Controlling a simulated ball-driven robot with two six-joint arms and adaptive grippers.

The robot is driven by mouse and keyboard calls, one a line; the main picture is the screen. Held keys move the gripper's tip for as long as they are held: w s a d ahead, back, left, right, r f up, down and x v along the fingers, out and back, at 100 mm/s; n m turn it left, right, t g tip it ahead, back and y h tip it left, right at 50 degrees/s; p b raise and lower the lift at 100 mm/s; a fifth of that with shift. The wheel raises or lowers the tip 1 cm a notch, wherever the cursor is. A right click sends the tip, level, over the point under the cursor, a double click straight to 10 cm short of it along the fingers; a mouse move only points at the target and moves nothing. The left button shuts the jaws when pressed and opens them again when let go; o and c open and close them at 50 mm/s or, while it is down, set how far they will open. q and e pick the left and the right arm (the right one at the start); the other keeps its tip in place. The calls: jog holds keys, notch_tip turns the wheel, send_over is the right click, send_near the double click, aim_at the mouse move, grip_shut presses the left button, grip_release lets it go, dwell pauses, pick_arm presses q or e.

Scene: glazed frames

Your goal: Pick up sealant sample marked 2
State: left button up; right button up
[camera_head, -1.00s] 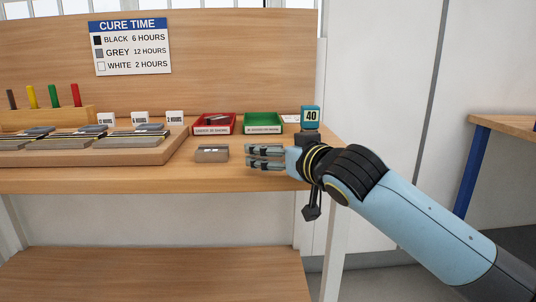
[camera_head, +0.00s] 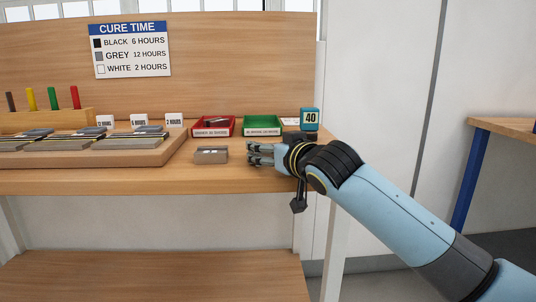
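My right gripper (camera_head: 255,154) is above the front part of the bench, its fingers pointing left, apart and empty. A small grey block (camera_head: 211,156) with a lighter top sits on the bench just left of the fingertips, with a small gap between. A dark piece lies in the red tray (camera_head: 213,131). I cannot read a number 2 on any sample from here. My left gripper is not in view.
A green tray (camera_head: 262,131) stands behind my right gripper. A teal block marked 40 (camera_head: 310,118) stands at the bench's right end, close behind my wrist. A rack with coloured pegs (camera_head: 45,117) is at the back left. A cure time sign (camera_head: 131,50) hangs on the back panel.

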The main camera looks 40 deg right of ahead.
jog(key=shift+c, duration=1.2)
